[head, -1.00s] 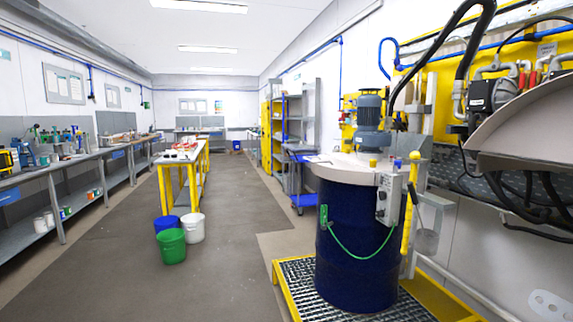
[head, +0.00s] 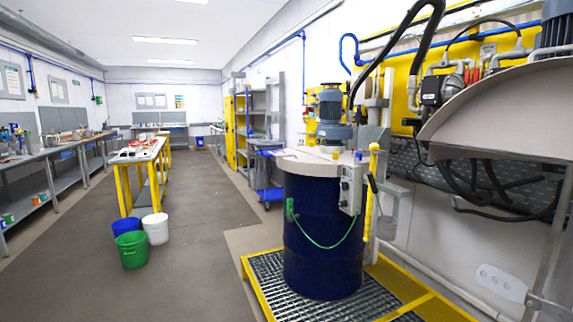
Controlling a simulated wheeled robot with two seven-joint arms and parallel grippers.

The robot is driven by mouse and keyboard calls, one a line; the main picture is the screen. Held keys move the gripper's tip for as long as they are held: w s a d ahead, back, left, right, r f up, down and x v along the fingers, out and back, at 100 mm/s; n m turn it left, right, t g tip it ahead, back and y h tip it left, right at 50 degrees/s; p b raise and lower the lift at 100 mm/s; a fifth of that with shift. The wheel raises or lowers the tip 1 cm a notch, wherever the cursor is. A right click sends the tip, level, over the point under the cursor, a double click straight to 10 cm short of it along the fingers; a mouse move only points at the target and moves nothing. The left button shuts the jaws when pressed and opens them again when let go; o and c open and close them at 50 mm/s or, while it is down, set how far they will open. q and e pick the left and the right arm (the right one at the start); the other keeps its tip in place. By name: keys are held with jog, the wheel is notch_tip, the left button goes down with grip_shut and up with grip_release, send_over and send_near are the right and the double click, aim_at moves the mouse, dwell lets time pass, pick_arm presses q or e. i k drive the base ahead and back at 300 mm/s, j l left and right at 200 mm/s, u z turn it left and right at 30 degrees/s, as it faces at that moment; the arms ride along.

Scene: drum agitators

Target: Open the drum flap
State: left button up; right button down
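A dark blue drum (head: 322,240) stands upright on a metal grating in the right half of the head view. A light grey lid (head: 305,158) covers its top, with a grey-blue motor (head: 331,112) standing on it. A grey control box (head: 351,188) hangs at the lid's right side, beside a yellow handle (head: 372,195). A green cable (head: 320,245) loops across the drum's front. I cannot make out which part of the lid is the flap, or whether it is open. Neither of my grippers shows in the head view.
The grating (head: 290,290) has a yellow frame. Green (head: 131,250), white (head: 156,229) and blue buckets stand on the floor beside a yellow-legged table (head: 125,185). A second grey lid (head: 500,110) juts in at the right. The grey floor left of the grating is clear.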

aim_at(289, 160)
jog(key=i+j+z, duration=0.1)
jog(key=z, duration=0.3)
jog(key=i+j+z, duration=0.1)
jog(key=z, duration=0.3)
jog(key=i+j+z, duration=0.1)
jog(key=z, duration=0.3)
jog(key=j, duration=0.1)
